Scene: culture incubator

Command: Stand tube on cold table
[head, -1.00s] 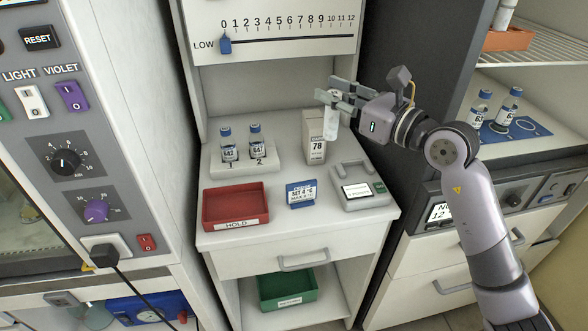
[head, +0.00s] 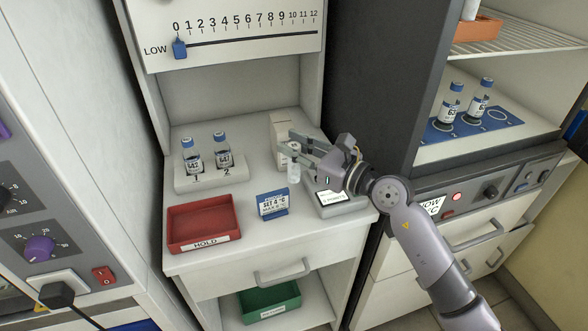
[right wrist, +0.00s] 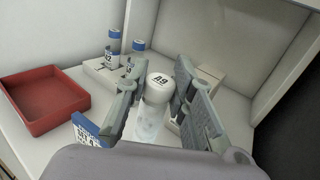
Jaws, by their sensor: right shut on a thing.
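My right gripper (head: 293,148) is shut on a clear tube (head: 294,172) with a white cap. The tube hangs roughly upright over the white table (head: 235,195), between the blue-framed "SET 4 °C" sign (head: 272,203) and the grey device. Whether its base touches the table I cannot tell. In the right wrist view the tube's marked cap (right wrist: 160,83) shows between the two fingers (right wrist: 158,92), and its lower part is partly hidden. My left gripper is not in view.
A rack with two blue-capped bottles (head: 193,157) stands at the back left. A red HOLD tray (head: 205,243) is at the front left. A white box (head: 281,128) stands behind the gripper, and a grey device (head: 338,208) is at the right. Free table lies between rack and sign.

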